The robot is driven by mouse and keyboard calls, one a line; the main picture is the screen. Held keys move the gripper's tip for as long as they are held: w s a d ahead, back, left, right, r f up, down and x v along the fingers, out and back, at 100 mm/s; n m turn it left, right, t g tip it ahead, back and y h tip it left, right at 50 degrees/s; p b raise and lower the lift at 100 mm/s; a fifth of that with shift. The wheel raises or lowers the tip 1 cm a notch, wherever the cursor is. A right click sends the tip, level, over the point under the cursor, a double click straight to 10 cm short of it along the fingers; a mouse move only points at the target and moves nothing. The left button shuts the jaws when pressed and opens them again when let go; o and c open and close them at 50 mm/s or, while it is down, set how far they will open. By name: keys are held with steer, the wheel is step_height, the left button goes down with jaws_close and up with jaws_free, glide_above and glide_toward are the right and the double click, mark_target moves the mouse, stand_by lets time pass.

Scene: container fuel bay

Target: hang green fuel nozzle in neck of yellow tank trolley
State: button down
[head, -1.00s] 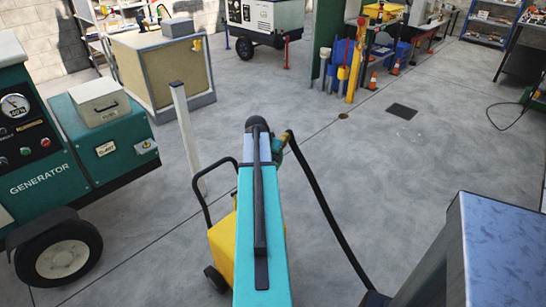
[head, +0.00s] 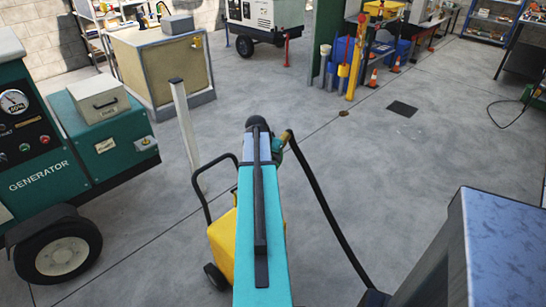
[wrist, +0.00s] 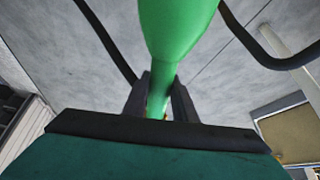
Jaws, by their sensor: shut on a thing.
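The yellow tank trolley (head: 222,240) stands on the floor just left of my arm in the head view, its dark handle rising at its left. My arm hides much of it, and I cannot see its neck. The green fuel nozzle (wrist: 178,28) fills the top middle of the wrist view. My gripper (wrist: 160,92) is shut on it, with one dark finger on each side. In the head view only a small green part of the nozzle (head: 279,141) shows beyond my arm's far end. A black hose (head: 325,208) runs from it down to the right.
A green generator (head: 50,160) on wheels stands at the left. A pale post (head: 186,130) rises behind the trolley, with a tan cabinet (head: 165,75) beyond. A grey-blue block (head: 500,240) fills the lower right. The floor at centre right is clear.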

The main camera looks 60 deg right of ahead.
steer(key=shift+f, duration=0.15)
steer(key=shift+f+b, duration=1.3)
steer(key=shift+f, duration=0.85)
steer(key=c, duration=1.4)
jaws_free()
steer(key=shift+o, duration=0.2)
steer(key=shift+b+v, duration=0.7)
steer(key=shift+v, duration=6.2)
steer(key=shift+w, duration=0.1)
